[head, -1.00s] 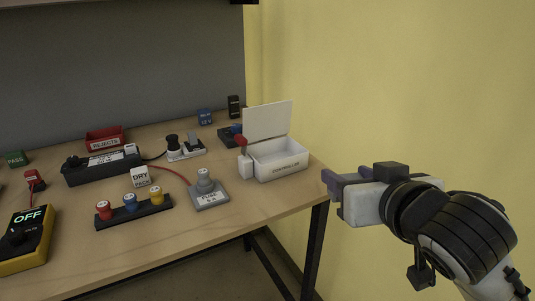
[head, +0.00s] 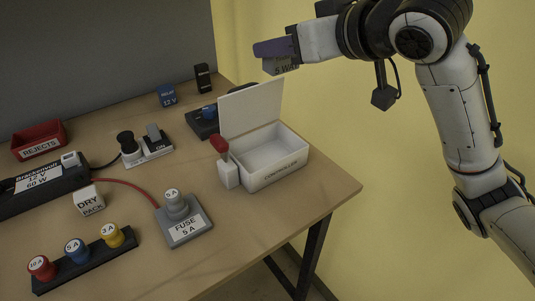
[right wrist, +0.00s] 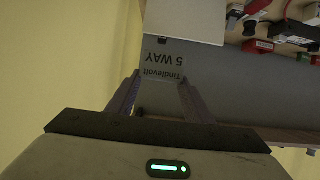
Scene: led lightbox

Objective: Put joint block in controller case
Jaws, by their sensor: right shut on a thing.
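The controller case (head: 262,178) is a white open box marked CONTROLLER near the table's right end in the head view. Its lid (head: 250,107) stands up at the back, and the inside that shows looks empty. My right gripper (head: 277,47) is shut on a grey block marked 5 WAY (head: 281,66), which I take as the joint block. It is up in the air, just above the lid's top edge in the picture. In the right wrist view the block (right wrist: 164,66) shows its lettering between the fingers (right wrist: 158,100). My left gripper is not in view.
A white part with a red lever (head: 227,168) stands at the case's left side. A fuse holder (head: 184,225), a switch unit (head: 148,150) and a rack of coloured fuses (head: 86,262) lie further left. The yellow wall is close on the right.

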